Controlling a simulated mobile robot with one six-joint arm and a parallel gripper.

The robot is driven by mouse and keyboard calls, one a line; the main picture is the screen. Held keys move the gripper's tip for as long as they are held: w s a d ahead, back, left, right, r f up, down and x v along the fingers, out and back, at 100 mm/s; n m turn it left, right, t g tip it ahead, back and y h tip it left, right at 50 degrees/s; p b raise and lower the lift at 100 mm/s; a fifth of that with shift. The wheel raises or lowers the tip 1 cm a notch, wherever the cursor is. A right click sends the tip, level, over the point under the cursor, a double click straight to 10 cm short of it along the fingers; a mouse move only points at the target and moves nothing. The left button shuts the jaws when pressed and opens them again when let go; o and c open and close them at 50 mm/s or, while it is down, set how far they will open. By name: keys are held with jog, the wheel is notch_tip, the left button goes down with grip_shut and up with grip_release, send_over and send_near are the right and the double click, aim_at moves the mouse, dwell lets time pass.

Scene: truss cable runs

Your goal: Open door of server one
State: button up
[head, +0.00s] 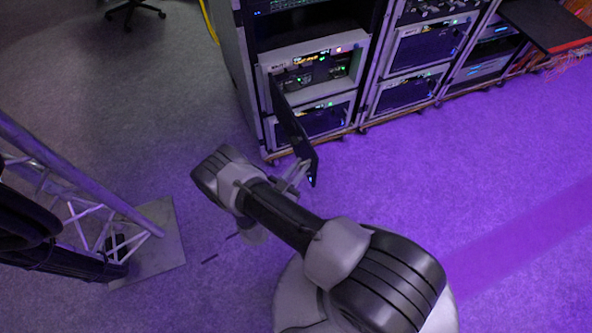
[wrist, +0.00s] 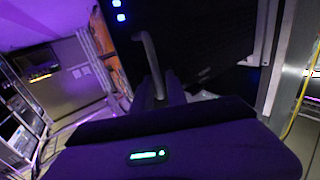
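In the head view, the server (head: 318,62) in the left rack has its dark front door (head: 300,140) swung well out toward me, hinged at its left side. Its inside, with green and orange lights, is exposed. My gripper (head: 294,174) is at the door's free end, on its left side, very close to or touching it. In the wrist view a dark panel with blue lights (wrist: 200,40), likely the door, fills the upper middle. A grey curved bar (wrist: 153,65) stands in front of it.
A lower server (head: 318,118) sits below the open door, with more racks (head: 415,60) to the right. A truss (head: 80,185) on a base plate and dark cables stand at left. Purple carpet (head: 470,180) is clear at right. A chair (head: 135,10) is far back.

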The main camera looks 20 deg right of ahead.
jog(key=p+v, duration=0.2)
jog(key=v, duration=1.5)
jog(key=shift+s+a, duration=0.1)
